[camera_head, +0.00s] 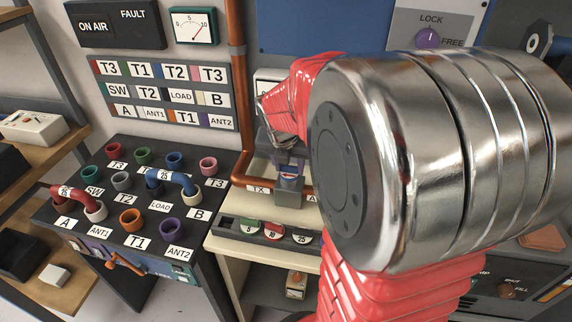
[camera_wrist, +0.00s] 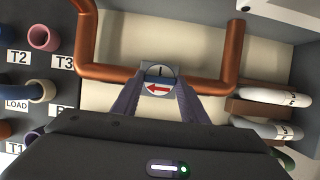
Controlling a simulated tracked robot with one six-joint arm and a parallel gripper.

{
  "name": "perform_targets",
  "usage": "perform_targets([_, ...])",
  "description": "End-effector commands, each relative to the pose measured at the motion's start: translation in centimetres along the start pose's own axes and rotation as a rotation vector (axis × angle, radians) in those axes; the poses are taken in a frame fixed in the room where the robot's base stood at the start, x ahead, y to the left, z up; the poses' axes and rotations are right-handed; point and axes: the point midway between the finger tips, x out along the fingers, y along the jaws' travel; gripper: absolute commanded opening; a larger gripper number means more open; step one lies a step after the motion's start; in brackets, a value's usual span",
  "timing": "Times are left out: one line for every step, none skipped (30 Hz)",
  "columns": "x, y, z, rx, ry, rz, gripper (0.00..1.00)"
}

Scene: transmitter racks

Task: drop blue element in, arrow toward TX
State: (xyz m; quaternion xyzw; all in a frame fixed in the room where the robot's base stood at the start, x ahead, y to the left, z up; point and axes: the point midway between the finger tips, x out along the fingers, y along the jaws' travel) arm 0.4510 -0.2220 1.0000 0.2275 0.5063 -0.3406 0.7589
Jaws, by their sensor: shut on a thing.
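My gripper (camera_wrist: 158,98) is shut on the blue element (camera_wrist: 160,91), whose round face carries a red arrow pointing left in the wrist view. In the head view the element (camera_head: 290,171) shows partly between the fingers, directly over the grey socket block (camera_head: 288,194) on the copper line. The TX label (camera_head: 258,189) is left of that block, so the arrow points to the TX side. A label to its right is mostly hidden by my arm. I cannot tell whether the element is inside the socket or just above it.
The patch panel (camera_head: 133,190) with coloured ports and two U-links stands left. Copper pipe (camera_wrist: 86,40) runs on both sides of the socket.

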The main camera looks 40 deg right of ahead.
Motion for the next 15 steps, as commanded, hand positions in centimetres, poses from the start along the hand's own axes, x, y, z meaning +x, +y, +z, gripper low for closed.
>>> perform_targets([0.07, -0.04, -0.09, 0.000, 0.002, -0.001, 0.13])
perform_targets([0.07, -0.05, -0.09, 0.000, 0.003, -0.001, 0.13])
perform_targets([0.09, -0.06, -0.12, 0.000, 0.003, -0.002, 0.42])
perform_targets([0.09, -0.06, -0.12, 0.000, 0.003, -0.002, 0.44])
perform_targets([0.08, -0.06, -0.12, 0.000, 0.003, -0.002, 0.46])
perform_targets([0.08, -0.06, -0.11, 0.000, 0.003, -0.002, 0.49])
perform_targets([0.07, -0.06, -0.10, 0.000, 0.003, -0.002, 0.51])
perform_targets([0.07, -0.06, -0.10, 0.000, 0.003, -0.002, 0.53])
perform_targets([0.06, -0.06, -0.09, 0.000, 0.003, -0.002, 0.56])
perform_targets([0.05, -0.06, -0.08, 0.000, 0.003, -0.001, 0.58])
perform_targets([0.05, -0.05, -0.08, 0.000, 0.003, -0.001, 0.59])
perform_targets([0.04, -0.05, -0.07, 0.000, 0.003, -0.001, 0.59])
perform_targets([0.04, -0.05, -0.07, 0.001, 0.002, -0.001, 0.59])
perform_targets([0.04, -0.05, -0.07, 0.001, 0.002, -0.001, 0.59])
perform_targets([0.03, -0.05, -0.07, 0.001, 0.002, -0.001, 0.59])
